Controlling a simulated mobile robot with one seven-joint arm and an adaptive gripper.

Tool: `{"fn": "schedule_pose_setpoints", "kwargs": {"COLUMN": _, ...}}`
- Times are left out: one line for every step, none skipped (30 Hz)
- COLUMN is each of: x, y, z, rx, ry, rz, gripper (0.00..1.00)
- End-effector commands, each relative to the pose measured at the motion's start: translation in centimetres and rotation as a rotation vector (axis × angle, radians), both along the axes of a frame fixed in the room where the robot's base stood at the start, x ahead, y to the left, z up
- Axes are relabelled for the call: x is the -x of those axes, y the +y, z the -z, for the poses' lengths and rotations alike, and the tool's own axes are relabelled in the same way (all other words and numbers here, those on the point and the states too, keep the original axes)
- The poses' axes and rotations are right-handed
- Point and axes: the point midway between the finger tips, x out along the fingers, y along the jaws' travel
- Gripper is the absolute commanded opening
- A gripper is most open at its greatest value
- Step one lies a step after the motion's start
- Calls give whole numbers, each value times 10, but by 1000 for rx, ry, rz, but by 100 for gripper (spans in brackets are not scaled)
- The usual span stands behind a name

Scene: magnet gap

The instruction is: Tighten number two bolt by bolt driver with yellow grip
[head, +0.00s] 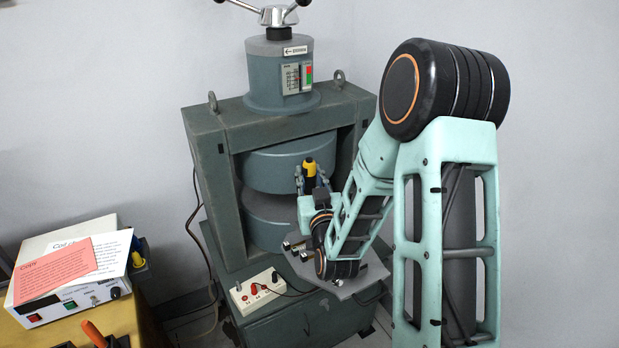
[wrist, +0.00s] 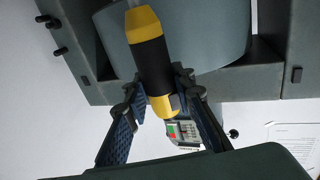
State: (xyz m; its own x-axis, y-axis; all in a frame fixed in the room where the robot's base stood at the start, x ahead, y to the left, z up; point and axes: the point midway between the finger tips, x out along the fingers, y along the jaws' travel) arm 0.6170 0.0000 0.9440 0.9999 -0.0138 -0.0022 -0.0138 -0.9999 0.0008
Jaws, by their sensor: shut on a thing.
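The bolt driver with a yellow and black grip (head: 310,166) is held in front of the magnet's gap in the head view. In the wrist view the same driver (wrist: 153,62) lies between the fingers, its metal shaft leaving the frame at the top. My gripper (head: 312,184) is shut on the grip; its blue fingers also show in the wrist view (wrist: 158,84). Several small bolts (head: 303,254) show on a grey plate (head: 368,292) low in front of the magnet, partly behind my arm. I cannot read any bolt numbers.
The large grey-green magnet frame (head: 212,185) surrounds two round poles (head: 288,164). A white terminal box (head: 257,292) with leads stands at its base. On a bench at left are a supply unit with papers (head: 75,265) and an orange-handled tool (head: 95,334).

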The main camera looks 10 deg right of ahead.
Motion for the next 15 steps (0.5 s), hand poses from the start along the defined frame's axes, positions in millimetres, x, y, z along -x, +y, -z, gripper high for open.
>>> {"fn": "schedule_pose_setpoints", "kwargs": {"x": 0, "y": 0, "z": 5, "rx": 0, "ry": -1, "rz": 0, "gripper": 0}}
{"fn": "schedule_pose_setpoints", "kwargs": {"x": 0, "y": 0, "z": 7, "rx": 0, "ry": -1, "rz": 0, "gripper": 0}}
{"fn": "schedule_pose_setpoints", "kwargs": {"x": 0, "y": 0, "z": 9, "rx": 0, "ry": -1, "rz": 0, "gripper": 0}}
{"fn": "schedule_pose_setpoints", "kwargs": {"x": 0, "y": 0, "z": 11, "rx": 0, "ry": -1, "rz": 0, "gripper": 0}}
{"fn": "schedule_pose_setpoints", "kwargs": {"x": 0, "y": 0, "z": 12, "rx": 0, "ry": -1, "rz": 0, "gripper": 0}}
{"fn": "schedule_pose_setpoints", "kwargs": {"x": 0, "y": 0, "z": 14, "rx": 0, "ry": -1, "rz": 0, "gripper": 0}}
{"fn": "schedule_pose_setpoints", "kwargs": {"x": 0, "y": 0, "z": 16, "rx": 0, "ry": -1, "rz": 0, "gripper": 0}}
{"fn": "schedule_pose_setpoints", "kwargs": {"x": 0, "y": 0, "z": 17, "rx": 0, "ry": -1, "rz": 0, "gripper": 0}}
{"fn": "schedule_pose_setpoints", "kwargs": {"x": 0, "y": 0, "z": 19, "rx": 0, "ry": -1, "rz": 0, "gripper": 0}}
{"fn": "schedule_pose_setpoints", "kwargs": {"x": 0, "y": 0, "z": 21, "rx": 0, "ry": -1, "rz": 0, "gripper": 0}}
{"fn": "schedule_pose_setpoints", "kwargs": {"x": 0, "y": 0, "z": 22, "rx": -1, "ry": -1, "rz": 0, "gripper": 0}}
{"fn": "schedule_pose_setpoints", "kwargs": {"x": 0, "y": 0, "z": 24, "rx": -1, "ry": -1, "rz": 0, "gripper": 0}}
{"fn": "schedule_pose_setpoints", "kwargs": {"x": 0, "y": 0, "z": 26, "rx": -1, "ry": -1, "rz": 0, "gripper": 0}}
{"fn": "schedule_pose_setpoints", "kwargs": {"x": 0, "y": 0, "z": 27, "rx": -1, "ry": -1, "rz": 0, "gripper": 0}}
{"fn": "schedule_pose_setpoints", "kwargs": {"x": 0, "y": 0, "z": 29, "rx": -1, "ry": -1, "rz": 0, "gripper": 0}}
